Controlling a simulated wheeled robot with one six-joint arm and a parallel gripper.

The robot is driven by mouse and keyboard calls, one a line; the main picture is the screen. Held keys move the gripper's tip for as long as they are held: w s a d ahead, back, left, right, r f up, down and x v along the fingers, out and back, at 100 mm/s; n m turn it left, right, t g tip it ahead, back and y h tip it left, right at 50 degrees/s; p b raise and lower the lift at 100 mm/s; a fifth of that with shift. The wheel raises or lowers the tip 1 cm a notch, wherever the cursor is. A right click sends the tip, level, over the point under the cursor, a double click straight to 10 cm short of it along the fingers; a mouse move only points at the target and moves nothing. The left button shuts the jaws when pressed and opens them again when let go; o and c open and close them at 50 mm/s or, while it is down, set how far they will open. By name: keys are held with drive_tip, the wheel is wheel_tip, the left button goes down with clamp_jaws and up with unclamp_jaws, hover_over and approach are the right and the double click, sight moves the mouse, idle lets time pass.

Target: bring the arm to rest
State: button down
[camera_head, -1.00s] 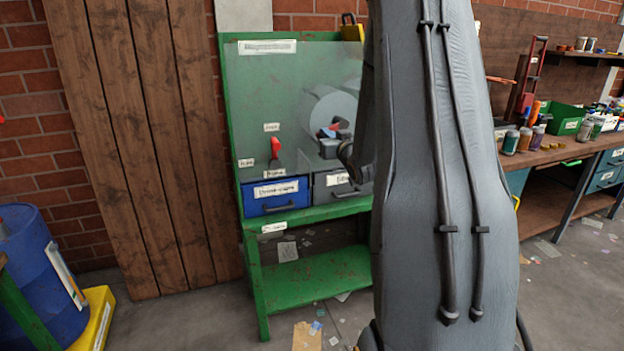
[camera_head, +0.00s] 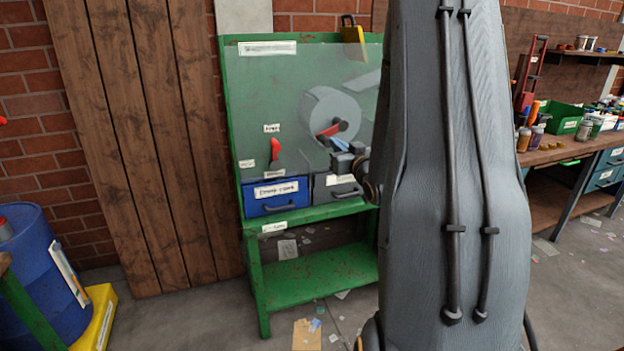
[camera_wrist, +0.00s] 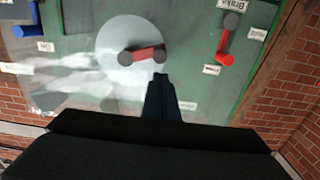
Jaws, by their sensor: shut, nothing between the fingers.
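My arm (camera_head: 455,190) fills the middle right of the head view and hides part of the green station. Only part of my gripper (camera_head: 340,145) shows there, in front of the station's panel, just below the red crank. In the wrist view my gripper (camera_wrist: 160,82) is shut and empty, its dark fingers together. The tips appear just below the red crank handle (camera_wrist: 150,53) on the pale round disc (camera_wrist: 125,85). I cannot tell whether they touch it.
The green station (camera_head: 305,218) has a red lever (camera_head: 275,150), a blue drawer (camera_head: 276,196) and a grey drawer (camera_head: 335,186). A blue barrel (camera_head: 40,270) stands at the left. A workbench (camera_head: 570,155) with jars and bins stands at the right. Paper scraps lie on the floor.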

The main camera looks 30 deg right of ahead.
drive_tip(key=shift+s+a, duration=0.1)
drive_tip(key=shift+s, duration=0.15)
idle(0.3)
drive_tip(key=s+a+f+n+g+y, duration=0.1)
drive_tip(key=a+f+g, duration=0.3)
drive_tip(key=a, duration=0.4)
drive_tip(key=s+a+f+g+y, duration=0.1)
drive_tip(key=s+a+f+g, duration=0.1)
drive_tip(key=a+f+g, duration=0.4)
drive_tip(key=s+a+f+n+g+y, duration=0.1)
drive_tip(key=s+a+g, duration=0.6)
drive_tip(key=s+a, duration=1.2)
drive_tip(key=s+y, duration=0.1)
drive_tip(key=s, duration=0.2)
drive_tip(key=shift+s+a+f+n, duration=0.25)
drive_tip(key=shift+a+f+n, duration=0.05)
drive_tip(key=shift+f+n, duration=0.1)
